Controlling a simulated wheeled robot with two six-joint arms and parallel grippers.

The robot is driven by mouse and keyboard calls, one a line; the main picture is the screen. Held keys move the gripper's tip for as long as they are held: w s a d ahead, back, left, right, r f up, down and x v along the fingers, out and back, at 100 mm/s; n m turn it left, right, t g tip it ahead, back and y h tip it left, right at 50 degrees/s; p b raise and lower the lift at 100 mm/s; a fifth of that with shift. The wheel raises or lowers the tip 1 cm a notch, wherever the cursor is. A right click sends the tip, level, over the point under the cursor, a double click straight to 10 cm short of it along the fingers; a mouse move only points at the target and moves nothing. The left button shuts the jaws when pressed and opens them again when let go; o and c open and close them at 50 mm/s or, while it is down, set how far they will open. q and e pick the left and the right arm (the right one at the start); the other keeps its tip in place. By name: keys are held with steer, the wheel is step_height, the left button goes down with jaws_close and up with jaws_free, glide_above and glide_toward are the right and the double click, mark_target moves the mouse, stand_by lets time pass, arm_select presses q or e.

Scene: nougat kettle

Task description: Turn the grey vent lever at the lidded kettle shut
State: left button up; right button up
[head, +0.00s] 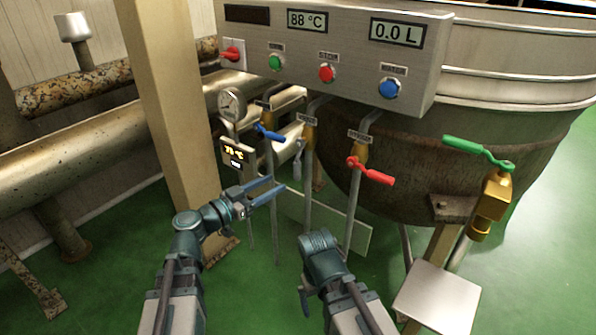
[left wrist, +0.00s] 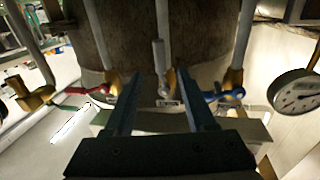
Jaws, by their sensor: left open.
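The grey vent lever (head: 297,168) hangs down along the middle pipe, below a brass valve (head: 309,136) under the panel of the kettle (head: 480,120). It also shows in the left wrist view (left wrist: 158,56), roughly in line with the pipe. My left gripper (head: 279,187) is open and empty, below and left of the lever in the head view. In the left wrist view its two fingers (left wrist: 162,75) point towards the valve row, with the lever seen between and beyond the tips; they look apart from it.
A blue lever (head: 270,132) is left of the grey one, a red lever (head: 371,171) right. A pressure gauge (head: 231,104) and a beige post (head: 168,110) stand left. A green-handled tap (head: 478,150) is at the right. Green floor lies below.

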mark_target(297, 178)
arm_select(q)
steer(key=x, duration=0.9)
steer(key=shift+w+d, duration=0.25)
steer(key=shift+d, duration=0.05)
jaws_close()
stand_by(1.0)
